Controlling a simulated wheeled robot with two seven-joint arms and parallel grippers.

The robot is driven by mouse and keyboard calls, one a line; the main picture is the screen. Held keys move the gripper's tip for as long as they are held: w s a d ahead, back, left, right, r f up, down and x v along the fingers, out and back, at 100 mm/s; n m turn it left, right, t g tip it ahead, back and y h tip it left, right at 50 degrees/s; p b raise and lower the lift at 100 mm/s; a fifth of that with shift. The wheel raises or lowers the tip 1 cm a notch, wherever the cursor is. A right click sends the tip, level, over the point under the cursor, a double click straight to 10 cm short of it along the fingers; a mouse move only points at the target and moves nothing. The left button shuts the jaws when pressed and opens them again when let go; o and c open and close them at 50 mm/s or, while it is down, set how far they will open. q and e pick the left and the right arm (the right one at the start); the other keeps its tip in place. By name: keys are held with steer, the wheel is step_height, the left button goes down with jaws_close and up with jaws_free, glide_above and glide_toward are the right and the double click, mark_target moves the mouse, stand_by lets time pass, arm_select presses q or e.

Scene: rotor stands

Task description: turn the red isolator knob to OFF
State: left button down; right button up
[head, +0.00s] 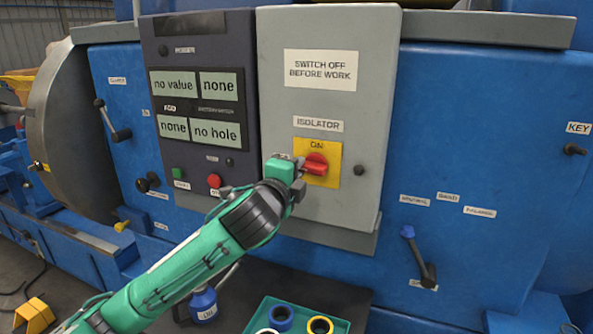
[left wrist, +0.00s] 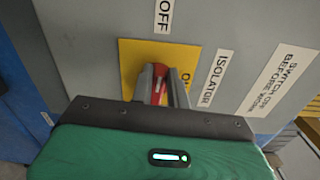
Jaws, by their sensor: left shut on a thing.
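The red isolator knob (head: 316,164) sits on a yellow plate (head: 331,182) on the grey cabinet door, with ON printed above it. My left gripper (head: 301,168) reaches it from the left and is shut on it. In the left wrist view, the red knob (left wrist: 159,90) shows between the two grey fingers (left wrist: 161,82). An OFF label (left wrist: 163,16) shows beside the plate there; I do not make it out in the head view. The fingers partly cover the knob, so its exact angle is hard to tell. My right gripper is not in view.
A dark panel (head: 200,52) with displays and push buttons adjoins the cabinet on the left. Below are a green tray (head: 256,322) with rings and a blue bottle (head: 203,304). A blue-knobbed lever (head: 418,255) stands at right. The cabinet door around the plate is clear.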

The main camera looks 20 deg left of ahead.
arm_select(q)
steer(key=shift+f+n, duration=0.1)
steer(key=shift+n, duration=0.4)
steer(key=c, duration=1.4)
jaws_free()
steer(key=shift+o, duration=0.2)
steer(key=s+b, duration=1.3)
steer(key=b, duration=0.2)
steer(key=shift+s+a, duration=0.25)
steer(key=shift+s, duration=0.1)
